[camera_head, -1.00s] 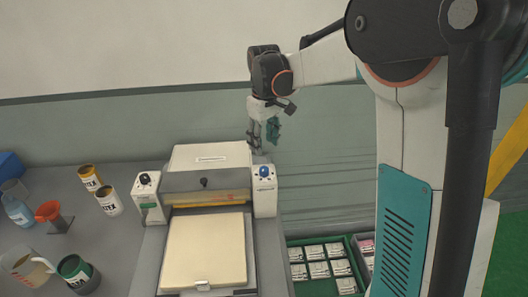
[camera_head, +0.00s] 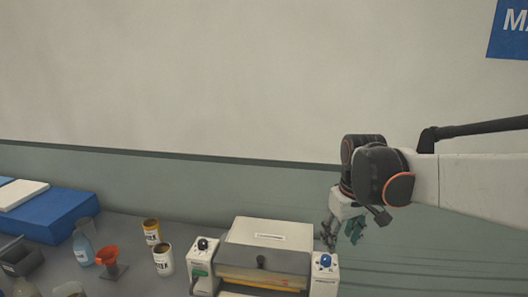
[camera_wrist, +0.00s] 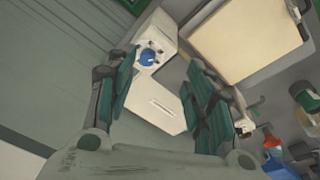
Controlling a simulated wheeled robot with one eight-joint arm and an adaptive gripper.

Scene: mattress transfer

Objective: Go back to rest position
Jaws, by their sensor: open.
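My gripper (camera_head: 342,232) hangs fingers down at the right of the head view, above and behind the right side of the white and grey machine (camera_head: 268,240). In the wrist view my gripper (camera_wrist: 160,98) has its two green-padded fingers apart, with nothing between them. The machine's white top and a blue knob (camera_wrist: 148,56) show past the fingers. The machine's cream pad (camera_wrist: 245,38) lies at the top right of the wrist view. The machine's front is cut off in the head view.
Left of the machine, the grey bench holds two labelled cans (camera_head: 152,232), an orange funnel (camera_head: 108,256), a blue bottle (camera_head: 83,247), a dark bin (camera_head: 20,257) and a blue block (camera_head: 50,215). A plain wall (camera_head: 200,80) stands behind. Space above the bench is clear.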

